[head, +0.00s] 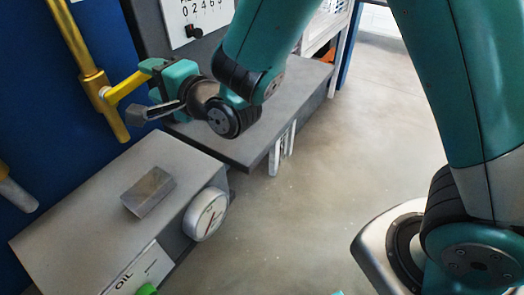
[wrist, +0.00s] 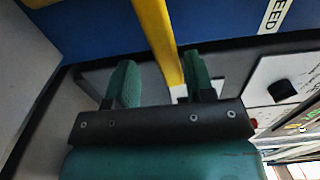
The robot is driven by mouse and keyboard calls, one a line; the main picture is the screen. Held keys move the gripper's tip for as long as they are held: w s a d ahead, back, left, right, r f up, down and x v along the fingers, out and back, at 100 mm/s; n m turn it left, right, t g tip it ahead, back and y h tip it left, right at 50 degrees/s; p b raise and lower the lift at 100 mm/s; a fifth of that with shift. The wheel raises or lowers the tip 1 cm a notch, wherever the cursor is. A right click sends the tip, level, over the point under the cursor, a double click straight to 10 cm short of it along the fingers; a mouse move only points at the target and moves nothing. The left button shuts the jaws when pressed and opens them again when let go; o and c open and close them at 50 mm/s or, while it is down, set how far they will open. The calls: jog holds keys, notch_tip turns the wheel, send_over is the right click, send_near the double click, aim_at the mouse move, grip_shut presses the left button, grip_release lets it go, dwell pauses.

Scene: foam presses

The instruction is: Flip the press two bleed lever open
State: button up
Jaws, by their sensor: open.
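The yellow bleed lever (head: 124,87) juts out to the right from a yellow pipe (head: 74,40) on the blue panel in the head view. My gripper (head: 147,90) is at the lever's outer end with its jaws apart. In the wrist view, a yellow bar (wrist: 158,40) runs down between the two green fingers of my gripper (wrist: 160,80). It lies closer to the right finger, and I cannot tell whether it touches it. The fingers are not closed on it. The lever's outer end is partly hidden by my gripper in the head view.
A grey bench with an OIL label (head: 122,283), a metal block (head: 149,192) and a round gauge (head: 206,214) stands below. A dark table (head: 262,125) is behind my wrist. A numbered panel with a knob (head: 193,31) is above. Open floor (head: 320,190) lies to the right.

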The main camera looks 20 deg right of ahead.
jog(key=s+d+n+g+h+b, duration=0.1)
jog(key=s+d+n+g, duration=0.3)
jog(key=s, duration=0.3)
jog(key=s+d+f+n+g+h+b, duration=0.1)
jog(key=s+d+n+g+h, duration=0.1)
jog(key=s+n, duration=0.4)
jog(key=s+d+f+n+g+h+b, duration=0.1)
jog(key=s+d+n+g, duration=0.3)
jog(key=s, duration=0.4)
jog(key=shift+s+d+f+n+g+h+b, duration=0.2)
jog(key=shift+s+d+n+g+h+b, duration=0.25)
jog(key=shift+d+g, duration=0.6)
jog(key=shift+w+a, duration=0.1)
jog(key=shift+a, duration=0.1)
